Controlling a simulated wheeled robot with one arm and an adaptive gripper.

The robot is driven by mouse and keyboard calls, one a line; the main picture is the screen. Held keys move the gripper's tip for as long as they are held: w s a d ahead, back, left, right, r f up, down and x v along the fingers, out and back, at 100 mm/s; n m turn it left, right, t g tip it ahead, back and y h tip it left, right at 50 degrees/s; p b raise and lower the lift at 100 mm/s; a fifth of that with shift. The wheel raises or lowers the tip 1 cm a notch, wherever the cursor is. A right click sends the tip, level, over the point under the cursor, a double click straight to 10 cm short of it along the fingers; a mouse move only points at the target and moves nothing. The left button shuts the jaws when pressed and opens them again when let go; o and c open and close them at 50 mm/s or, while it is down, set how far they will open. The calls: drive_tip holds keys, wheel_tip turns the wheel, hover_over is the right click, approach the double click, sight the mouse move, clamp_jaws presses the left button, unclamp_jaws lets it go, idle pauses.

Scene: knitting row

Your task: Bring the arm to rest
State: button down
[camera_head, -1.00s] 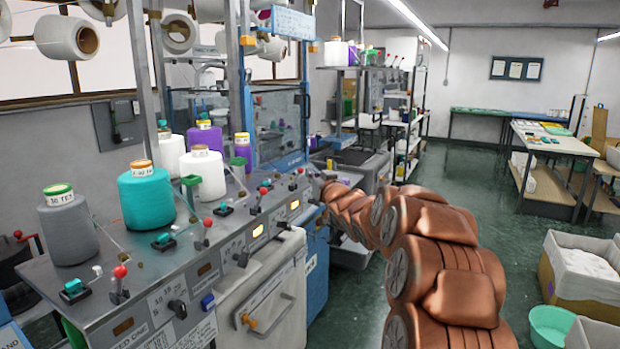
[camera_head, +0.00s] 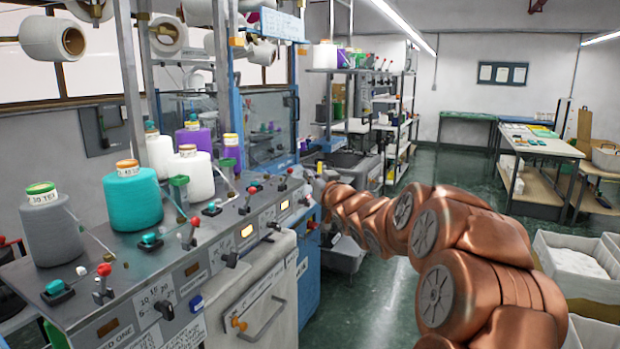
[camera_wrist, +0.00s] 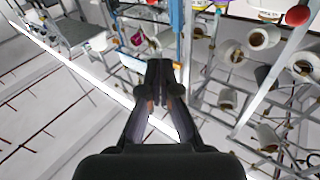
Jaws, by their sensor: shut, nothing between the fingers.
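My copper-coloured arm reaches from the lower right of the head view toward the far end of the control panel (camera_head: 170,262). Its end is small there and the fingers cannot be made out. In the wrist view my gripper (camera_wrist: 160,75) has its dark fingers together, with nothing held between them. The wrist view looks tilted, with yarn cones and machine frame posts beyond the fingers and white ceiling or wall around them. The gripper appears apart from these things.
Grey (camera_head: 52,228), teal (camera_head: 133,204) and white yarn cones stand on the panel, beside red-knobbed levers (camera_head: 103,280). A shelf rack (camera_head: 395,130) and a work table (camera_head: 540,150) stand farther back. White bins (camera_head: 575,265) are at right. The green floor between is clear.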

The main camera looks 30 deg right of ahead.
idle(0.3)
drive_tip(key=s+a+f+g, duration=0.5)
drive_tip(key=s+a+f, duration=0.1)
drive_tip(key=s+f, duration=0.25)
drive_tip(key=s+a+f+g, duration=0.6)
drive_tip(key=s+f, duration=0.2)
drive_tip(key=s, duration=0.1)
drive_tip(key=s+a+f+g, duration=0.3)
drive_tip(key=s, duration=0.8)
drive_tip(key=s+a+f+n+g, duration=0.1)
drive_tip(key=s+a+f+g, duration=0.2)
drive_tip(key=s, duration=0.8)
drive_tip(key=s+a+f+g+y, duration=0.1)
drive_tip(key=s+a, duration=0.4)
drive_tip(key=s, duration=0.6)
drive_tip(key=f+g, duration=0.1)
drive_tip(key=g, duration=0.1)
drive_tip(key=shift+s+f+g, duration=0.35)
drive_tip(key=shift+f+g, duration=0.05)
